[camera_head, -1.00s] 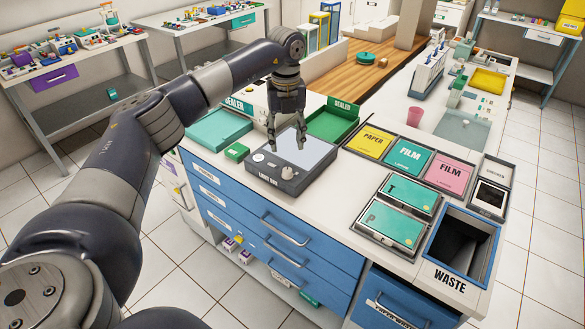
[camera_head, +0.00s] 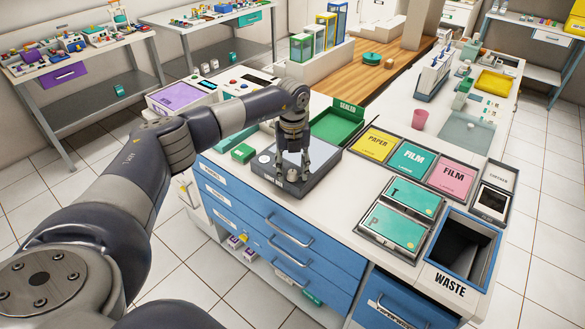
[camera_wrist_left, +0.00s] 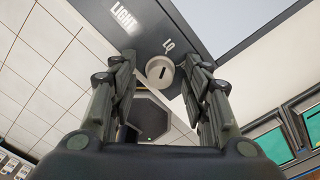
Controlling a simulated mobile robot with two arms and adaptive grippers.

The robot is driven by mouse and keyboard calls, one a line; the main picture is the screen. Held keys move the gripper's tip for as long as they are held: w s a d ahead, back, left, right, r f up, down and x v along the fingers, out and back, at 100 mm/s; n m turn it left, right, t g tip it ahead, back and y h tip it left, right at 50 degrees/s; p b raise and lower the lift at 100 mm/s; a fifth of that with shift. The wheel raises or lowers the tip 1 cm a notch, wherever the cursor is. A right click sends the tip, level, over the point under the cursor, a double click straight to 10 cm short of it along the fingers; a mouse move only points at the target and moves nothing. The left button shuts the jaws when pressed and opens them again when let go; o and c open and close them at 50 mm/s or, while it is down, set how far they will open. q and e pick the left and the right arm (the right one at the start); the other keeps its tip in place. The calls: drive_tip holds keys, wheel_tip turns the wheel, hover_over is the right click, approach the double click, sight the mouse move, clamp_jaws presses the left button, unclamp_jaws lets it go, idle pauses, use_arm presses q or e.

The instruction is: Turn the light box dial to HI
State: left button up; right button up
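The light box (camera_head: 322,166) is a dark grey box with a pale top panel, near the front edge of the white counter. My left gripper (camera_head: 291,174) points down at its front part. In the left wrist view the white round dial (camera_wrist_left: 160,70) with a dark slot mark sits between the open fingertips (camera_wrist_left: 163,62), one on each side. Small gaps seem to show between fingers and dial. The letters "LO" are printed beside the dial, and "LIGHT" is further off. A "HI" mark is not visible. My right gripper is not in view.
Another white round knob (camera_head: 265,159) is on the box's left front. Labelled film and paper bins (camera_head: 375,145) and a waste bin (camera_head: 464,245) are to the right.

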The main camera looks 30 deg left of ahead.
use_arm(q)
clamp_jaws()
drive_tip(key=shift+m, duration=0.3)
drive_tip(key=m+b, duration=0.2)
drive_tip(key=m, duration=0.6)
drive_tip(key=shift+b, duration=0.4)
drive_tip(key=shift+m+b, duration=0.35)
drive_tip(key=shift+m, duration=1.25)
drive_tip(key=shift+o, duration=1.4)
unclamp_jaws()
